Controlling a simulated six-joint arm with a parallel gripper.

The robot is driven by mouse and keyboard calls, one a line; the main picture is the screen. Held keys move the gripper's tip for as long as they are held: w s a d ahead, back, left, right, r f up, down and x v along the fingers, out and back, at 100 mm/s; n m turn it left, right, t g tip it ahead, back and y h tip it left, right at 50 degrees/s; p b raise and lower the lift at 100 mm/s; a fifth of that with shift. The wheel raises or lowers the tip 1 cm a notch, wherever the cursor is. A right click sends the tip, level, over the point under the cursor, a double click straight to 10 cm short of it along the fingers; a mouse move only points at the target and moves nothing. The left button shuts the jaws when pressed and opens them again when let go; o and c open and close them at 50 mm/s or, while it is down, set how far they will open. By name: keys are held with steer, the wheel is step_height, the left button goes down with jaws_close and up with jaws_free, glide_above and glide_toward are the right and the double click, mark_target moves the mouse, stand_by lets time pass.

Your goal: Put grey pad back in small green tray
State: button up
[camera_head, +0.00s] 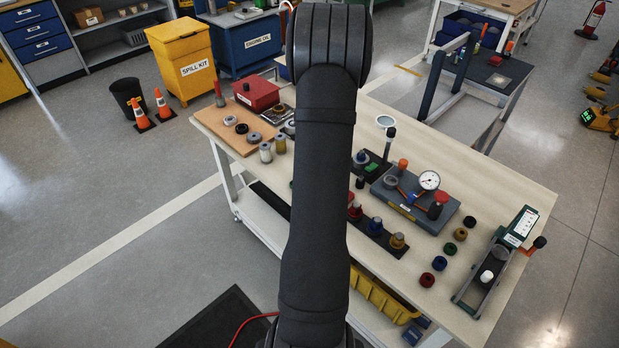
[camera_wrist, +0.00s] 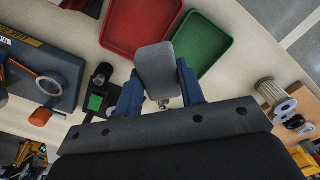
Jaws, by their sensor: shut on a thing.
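The grey pad (camera_wrist: 157,68) is a small rounded block, held upright between the two blue-grey fingers of my gripper (camera_wrist: 160,88) in the wrist view. My gripper is shut on it. The small green tray (camera_wrist: 207,47) lies on the table just beyond and to the right of the pad in the wrist view. Its visible floor looks empty, and the pad covers part of its left side. In the head view my arm hides the gripper, the pad and the green tray.
A larger red tray (camera_wrist: 132,28) lies left of the green tray. A grey plate with a dial gauge (camera_head: 429,180) and a black stand with a green patch (camera_wrist: 95,103) are to the left in the wrist view. A wooden board (camera_head: 222,133) carries rings and cylinders.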

steer(key=w+a+f, duration=0.2)
steer(key=a, duration=0.1)
steer(key=w+a+f, duration=0.1)
steer(key=a, duration=0.1)
steer(key=shift+a+f, duration=0.1)
steer(key=shift+f, duration=2.2)
steer(key=shift+f, duration=0.15)
steer(key=o, duration=0.9)
step_height(320, 180, up, 12)
steer(key=shift+r, duration=0.2)
